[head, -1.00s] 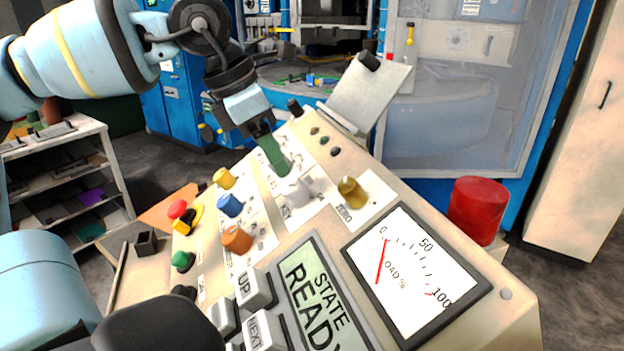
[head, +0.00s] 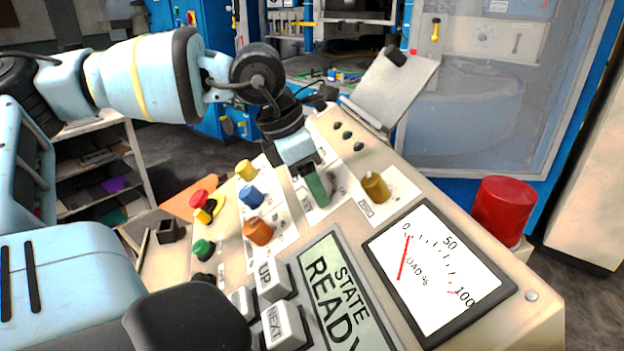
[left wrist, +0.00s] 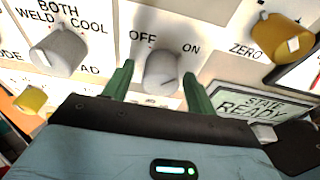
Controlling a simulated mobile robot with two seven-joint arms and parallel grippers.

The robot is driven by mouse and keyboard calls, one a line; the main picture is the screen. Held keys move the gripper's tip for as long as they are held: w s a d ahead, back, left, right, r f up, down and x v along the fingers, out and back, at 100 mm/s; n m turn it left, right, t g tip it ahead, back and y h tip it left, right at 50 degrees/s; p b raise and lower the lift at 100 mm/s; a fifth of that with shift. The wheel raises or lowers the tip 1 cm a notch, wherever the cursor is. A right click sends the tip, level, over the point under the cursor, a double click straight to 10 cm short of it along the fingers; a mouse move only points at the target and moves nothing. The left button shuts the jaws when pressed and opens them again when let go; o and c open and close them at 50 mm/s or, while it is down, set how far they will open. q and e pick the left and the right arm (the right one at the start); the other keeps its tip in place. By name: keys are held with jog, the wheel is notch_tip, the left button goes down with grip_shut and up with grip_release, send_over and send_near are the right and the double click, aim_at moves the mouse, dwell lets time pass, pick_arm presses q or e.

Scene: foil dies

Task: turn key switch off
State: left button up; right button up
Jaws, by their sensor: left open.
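The key switch (left wrist: 161,74) is a light grey knob on the sloping panel, with OFF printed above left of it and ON above right. I cannot tell for sure which mark it points at. My left gripper (head: 320,200) is open; its green fingers (left wrist: 158,68) stand on either side of the knob in the left wrist view, with small gaps showing. In the head view the gripper hides the knob. My right gripper is not in view.
A brass ZERO knob (head: 375,187) is close right of the gripper. Yellow (head: 246,170), blue (head: 251,196) and orange (head: 258,231) knobs are to its left. A load meter (head: 438,268), READY display (head: 340,290) and red cylinder (head: 503,210) lie nearer or rightward.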

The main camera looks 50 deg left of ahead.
pick_arm(q)
jog(key=c, duration=1)
jog(key=shift+f+n+b, duration=0.1)
jog(key=shift+n+b, duration=0.4)
jog(key=shift+n, duration=0.4)
jog(key=n+h+b, duration=0.1)
jog(key=n, duration=0.2)
jog(key=n+b, duration=0.1)
jog(key=n, duration=0.2)
jog(key=shift+n+h, duration=0.4)
jog(key=n, duration=0.2)
jog(key=shift+n+h+b, duration=0.3)
jog(key=shift+b, duration=0.05)
jog(key=n, duration=0.3)
jog(key=shift+h, duration=0.3)
jog(key=shift+n+t, duration=0.4)
jog(key=shift+n, duration=1)
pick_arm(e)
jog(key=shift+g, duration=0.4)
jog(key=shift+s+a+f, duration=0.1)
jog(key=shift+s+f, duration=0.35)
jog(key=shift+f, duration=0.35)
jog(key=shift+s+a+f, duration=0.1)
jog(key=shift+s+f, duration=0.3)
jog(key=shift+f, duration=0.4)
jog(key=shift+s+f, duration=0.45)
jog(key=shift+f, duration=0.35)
pick_arm(q)
jog(key=shift+r, duration=0.2)
